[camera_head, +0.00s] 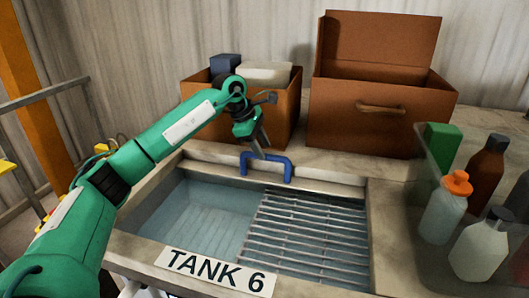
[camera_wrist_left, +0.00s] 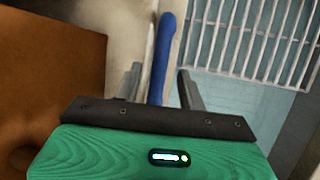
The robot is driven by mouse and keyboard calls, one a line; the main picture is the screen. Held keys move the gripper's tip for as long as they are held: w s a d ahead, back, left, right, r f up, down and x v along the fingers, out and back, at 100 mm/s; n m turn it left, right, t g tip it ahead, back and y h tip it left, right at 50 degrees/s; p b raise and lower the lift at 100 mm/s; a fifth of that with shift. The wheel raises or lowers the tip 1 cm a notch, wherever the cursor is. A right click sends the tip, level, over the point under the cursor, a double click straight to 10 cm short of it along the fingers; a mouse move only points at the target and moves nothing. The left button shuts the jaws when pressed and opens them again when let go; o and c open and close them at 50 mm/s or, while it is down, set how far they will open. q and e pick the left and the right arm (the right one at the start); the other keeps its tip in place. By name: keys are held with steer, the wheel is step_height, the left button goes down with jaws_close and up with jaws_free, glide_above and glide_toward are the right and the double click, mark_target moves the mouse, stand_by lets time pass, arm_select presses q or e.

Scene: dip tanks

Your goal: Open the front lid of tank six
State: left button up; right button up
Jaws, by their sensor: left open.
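Tank six shows its label plate, "TANK 6" (camera_head: 215,270), on the front rim (camera_head: 140,250). Inside it I see a pale blue floor (camera_head: 203,222) and a metal grating (camera_head: 305,235). I cannot tell whether a clear lid covers the opening. A blue bracket-shaped handle (camera_head: 287,163) stands at the tank's back edge. My left gripper (camera_head: 261,148) is open at the handle's left part. In the left wrist view the blue bar (camera_wrist_left: 163,45) runs between the two open fingers (camera_wrist_left: 158,75), and contact is not clear. My right gripper is out of view.
Behind the tank stand an open brown box with blue and white items (camera_head: 265,75) and a brown chest with its lid raised (camera_head: 375,125). Several bottles (camera_head: 445,210) stand in a clear tray at the right. A grey rail (camera_head: 45,93) is at the left.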

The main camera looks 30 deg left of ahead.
arm_select(q)
steer(key=b+v, duration=0.1)
steer(key=v, duration=1)
steer(key=shift+r+b, duration=0.3)
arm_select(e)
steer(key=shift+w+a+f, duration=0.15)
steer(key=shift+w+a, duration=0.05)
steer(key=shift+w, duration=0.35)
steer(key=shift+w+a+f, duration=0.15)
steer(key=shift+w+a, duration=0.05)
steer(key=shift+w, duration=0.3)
arm_select(q)
steer(key=shift+a, duration=0.15)
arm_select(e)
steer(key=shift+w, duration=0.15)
